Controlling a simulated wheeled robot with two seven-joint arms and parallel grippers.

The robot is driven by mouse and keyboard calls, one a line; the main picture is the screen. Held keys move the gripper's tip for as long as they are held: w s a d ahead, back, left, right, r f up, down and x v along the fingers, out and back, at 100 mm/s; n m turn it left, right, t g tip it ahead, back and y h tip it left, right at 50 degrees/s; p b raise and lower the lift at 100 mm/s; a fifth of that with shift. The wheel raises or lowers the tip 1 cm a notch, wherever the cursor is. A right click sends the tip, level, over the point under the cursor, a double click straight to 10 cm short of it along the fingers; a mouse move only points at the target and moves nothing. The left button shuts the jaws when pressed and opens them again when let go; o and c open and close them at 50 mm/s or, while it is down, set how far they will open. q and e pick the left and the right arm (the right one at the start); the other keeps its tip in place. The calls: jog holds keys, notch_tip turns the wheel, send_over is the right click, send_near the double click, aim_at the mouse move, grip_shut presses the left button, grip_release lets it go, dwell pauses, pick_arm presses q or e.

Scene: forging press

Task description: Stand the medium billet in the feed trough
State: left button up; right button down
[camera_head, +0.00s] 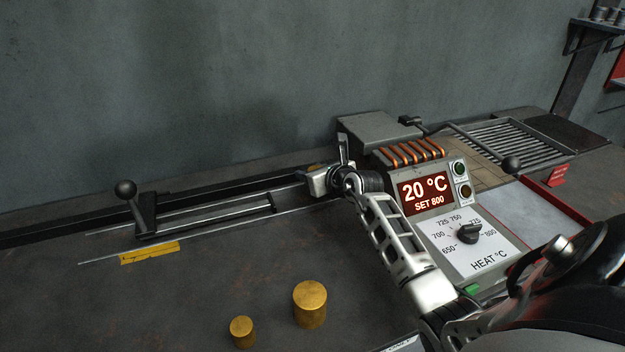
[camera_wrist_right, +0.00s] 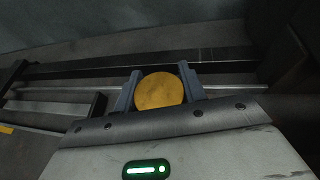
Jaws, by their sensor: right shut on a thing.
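The medium billet (camera_wrist_right: 160,92) is a brass-coloured cylinder, and its round end face shows in the right wrist view. My right gripper (camera_wrist_right: 160,88) is shut on it, one finger at each side. In the head view my right gripper (camera_head: 322,178) is at the right end of the feed trough (camera_head: 222,211), close to the heater. The gripper and arm hide most of the billet there. I cannot tell whether its base touches the trough floor. My left gripper is not in view.
A large billet (camera_head: 310,303) and a small billet (camera_head: 242,332) stand on the table in front. A pusher handle (camera_head: 126,190) is at the trough's left end. The heater panel (camera_head: 460,215), reading 20 °C, set 800, stands right of my gripper. Table left of the billets is clear.

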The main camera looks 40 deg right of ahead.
jog(key=shift+f, duration=0.9)
jog(key=shift+f, duration=0.1)
jog(key=c, duration=0.8)
grip_release()
jog(key=shift+f, duration=0.2)
